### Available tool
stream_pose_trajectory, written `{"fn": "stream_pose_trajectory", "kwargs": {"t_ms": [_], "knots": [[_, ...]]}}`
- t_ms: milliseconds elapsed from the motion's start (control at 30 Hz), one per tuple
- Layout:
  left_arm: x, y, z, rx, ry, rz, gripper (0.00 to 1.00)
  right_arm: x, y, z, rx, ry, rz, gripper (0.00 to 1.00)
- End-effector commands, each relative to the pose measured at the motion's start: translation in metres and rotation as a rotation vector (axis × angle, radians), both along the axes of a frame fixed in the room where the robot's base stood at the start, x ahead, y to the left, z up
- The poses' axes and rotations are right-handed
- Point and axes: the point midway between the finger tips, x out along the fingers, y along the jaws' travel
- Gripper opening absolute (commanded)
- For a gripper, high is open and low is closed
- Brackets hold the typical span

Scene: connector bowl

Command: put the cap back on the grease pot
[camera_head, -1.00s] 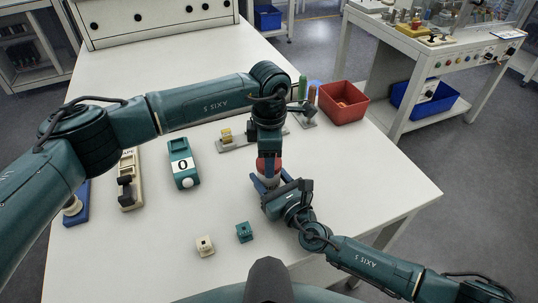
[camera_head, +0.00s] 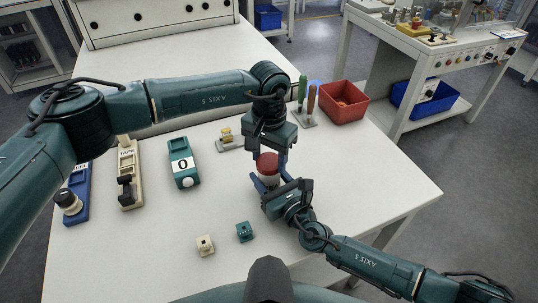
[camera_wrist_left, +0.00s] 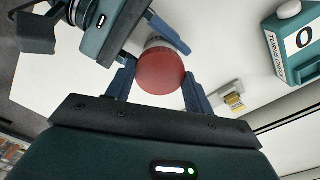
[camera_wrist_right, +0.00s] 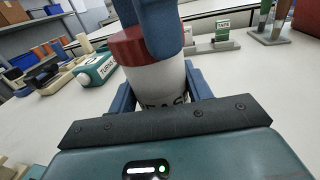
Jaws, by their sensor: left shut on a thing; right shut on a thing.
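The red cap (camera_head: 266,163) sits at the top of the white grease pot (camera_head: 268,181). My left gripper (camera_head: 269,156) comes down from above and is shut on the cap; in the left wrist view the red cap (camera_wrist_left: 160,72) lies between its two blue fingers. My right gripper (camera_head: 278,184) is shut around the pot body from the front right. In the right wrist view the labelled pot (camera_wrist_right: 160,85) stands upright between its fingers, with the cap (camera_wrist_right: 128,47) over its top. A left finger hides part of the cap and rim, so I cannot tell whether it is fully seated.
A teal timer-like box (camera_head: 183,162) marked 0 and a cream tape holder (camera_head: 128,175) stand to the left. Small cream (camera_head: 205,245) and teal (camera_head: 243,231) blocks lie in front. A red bin (camera_head: 343,102) and upright tools (camera_head: 307,105) are behind right.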

Motion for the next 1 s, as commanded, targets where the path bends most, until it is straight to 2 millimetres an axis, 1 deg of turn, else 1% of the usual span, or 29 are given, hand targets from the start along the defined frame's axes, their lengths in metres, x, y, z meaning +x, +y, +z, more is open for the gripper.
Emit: {"fn": "stream_pose_trajectory", "kwargs": {"t_ms": [100, 400, 433, 667, 700, 900, 1000], "knots": [[-0.0001, -0.0003, 0.0004, 0.0, 0.0, -0.088, 0.32, 0.0002, -0.0005, -0.0005, -0.001, 0.001, -0.001, 0.0], [-0.0003, -0.0004, 0.0004, -0.001, 0.0, -0.104, 0.32, 0.0003, -0.0006, -0.0006, -0.001, 0.001, -0.001, 0.0], [-0.0003, -0.0004, 0.0003, -0.001, 0.0, -0.103, 0.54, 0.0003, -0.0006, -0.0006, -0.001, 0.001, -0.001, 0.0], [-0.0002, -0.0003, 0.0002, -0.001, 0.0, -0.102, 0.73, 0.0003, -0.0006, -0.0006, -0.001, 0.001, -0.001, 0.0], [-0.0001, -0.0004, 0.0002, -0.001, 0.0, -0.102, 0.74, 0.0003, -0.0006, -0.0005, -0.001, 0.001, -0.001, 0.0], [-0.0001, -0.0003, 0.0003, 0.0, 0.0, -0.101, 0.74, 0.0001, -0.0006, -0.0005, -0.001, 0.001, -0.001, 0.0], [0.0003, -0.0003, 0.0046, -0.001, -0.001, -0.101, 0.74, 0.0002, -0.0007, -0.0005, -0.001, 0.001, -0.001, 0.0]]}}
